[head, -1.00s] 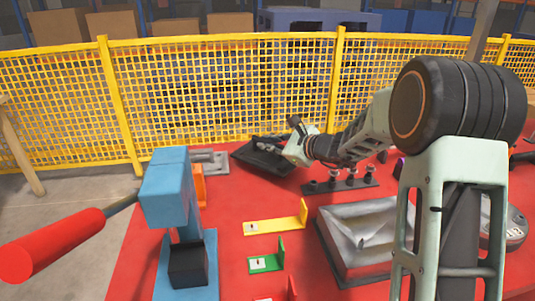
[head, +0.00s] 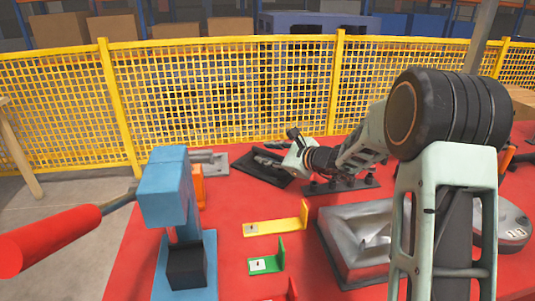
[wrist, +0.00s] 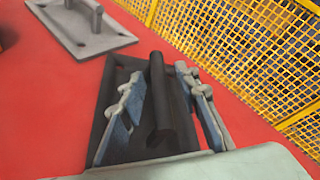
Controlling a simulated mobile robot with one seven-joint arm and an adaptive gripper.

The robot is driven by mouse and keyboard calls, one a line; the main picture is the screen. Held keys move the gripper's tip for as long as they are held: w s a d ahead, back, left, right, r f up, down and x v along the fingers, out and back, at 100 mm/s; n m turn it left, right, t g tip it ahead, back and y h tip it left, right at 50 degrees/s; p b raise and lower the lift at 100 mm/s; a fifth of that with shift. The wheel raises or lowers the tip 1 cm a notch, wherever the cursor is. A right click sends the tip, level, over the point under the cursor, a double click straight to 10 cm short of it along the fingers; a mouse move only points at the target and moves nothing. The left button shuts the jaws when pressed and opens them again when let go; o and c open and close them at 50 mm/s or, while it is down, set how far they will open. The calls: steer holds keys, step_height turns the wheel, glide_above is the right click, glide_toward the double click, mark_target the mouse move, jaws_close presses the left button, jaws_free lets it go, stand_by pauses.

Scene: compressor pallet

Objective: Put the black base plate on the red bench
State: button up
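The black base plate (head: 250,170) appears to lie flat on the red bench (head: 228,216), towards its far edge, in the head view. In the wrist view the base plate (wrist: 118,77) carries a thick black post or bar (wrist: 160,110). My gripper (wrist: 162,76) is over the plate with its two blue-grey fingers on either side of the bar. A gap shows between the left finger and the bar; the right finger is close beside it. In the head view my gripper (head: 270,155) partly hides the plate.
A grey plate with posts (wrist: 85,38) lies left of the base plate. A row of dark fittings (head: 340,184) stands to its right. A blue press (head: 165,190), yellow bracket (head: 275,226), green bracket (head: 268,264) and grey tray (head: 345,235) are nearer. A yellow mesh fence (head: 220,100) stands behind.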

steer(key=shift+r, duration=0.1)
steer(key=shift+s+d+r, duration=0.1)
steer(key=shift+d+r, duration=0.05)
steer(key=p+v, duration=0.2)
steer(key=v, duration=0.9)
steer(key=shift+s+d, duration=0.2)
steer(key=shift+s, duration=0.1)
